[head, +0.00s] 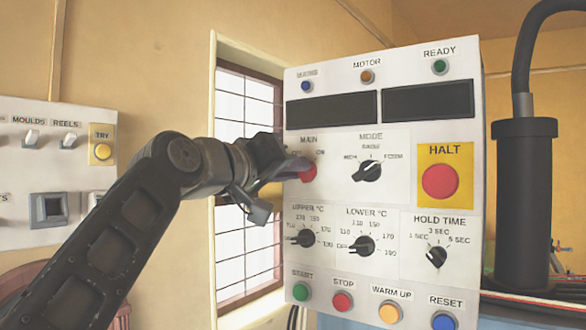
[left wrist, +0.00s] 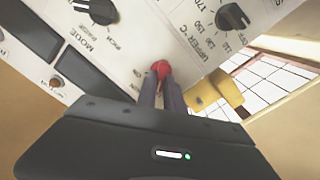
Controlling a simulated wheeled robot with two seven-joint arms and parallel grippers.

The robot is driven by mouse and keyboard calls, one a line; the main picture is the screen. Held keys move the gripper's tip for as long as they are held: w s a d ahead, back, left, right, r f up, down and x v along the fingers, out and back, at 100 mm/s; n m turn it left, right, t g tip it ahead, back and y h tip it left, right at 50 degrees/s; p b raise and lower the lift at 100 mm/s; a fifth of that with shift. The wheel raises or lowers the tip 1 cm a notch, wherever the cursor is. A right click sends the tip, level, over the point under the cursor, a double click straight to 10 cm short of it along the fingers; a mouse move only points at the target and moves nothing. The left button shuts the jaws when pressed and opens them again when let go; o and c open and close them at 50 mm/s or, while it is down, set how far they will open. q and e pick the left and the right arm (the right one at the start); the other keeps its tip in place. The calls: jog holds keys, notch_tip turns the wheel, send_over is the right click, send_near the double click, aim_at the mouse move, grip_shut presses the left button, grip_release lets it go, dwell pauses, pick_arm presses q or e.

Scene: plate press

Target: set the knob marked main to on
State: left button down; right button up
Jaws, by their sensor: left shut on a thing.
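The main knob (head: 308,172) is red and sits under the label MAIN at the upper left of the white control panel. In the left wrist view the red knob (left wrist: 161,68) lies between the tips of my gripper's fingers. My left gripper (head: 296,169) reaches in from the left and is shut on the knob. The gripper's fingers (left wrist: 161,84) also show in the left wrist view. The gripper covers part of the knob and most of its left-hand marking; ON shows at its upper right. The knob's exact setting is hard to tell. My right gripper is not in view.
Close by are the black mode knob (head: 367,171), the upper temperature knob (head: 304,238) and the yellow-backed red HALT button (head: 440,181). A second panel (head: 20,150) hangs at the left. A dark cylinder with a hose (head: 524,200) stands at the right.

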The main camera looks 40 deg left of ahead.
pick_arm(q)
jog(key=shift+m, duration=0.3)
dwell(0.5)
jog(key=shift+d+m+b, duration=0.15)
jog(key=shift+m+b, duration=0.25)
jog(key=shift+m, duration=2.95)
jog(key=shift+d+m+b, duration=0.15)
jog(key=shift+m+b, duration=0.2)
jog(key=shift+m, duration=3)
jog(key=c, duration=1.5)
grip_release()
jog(key=shift+o, duration=0.2)
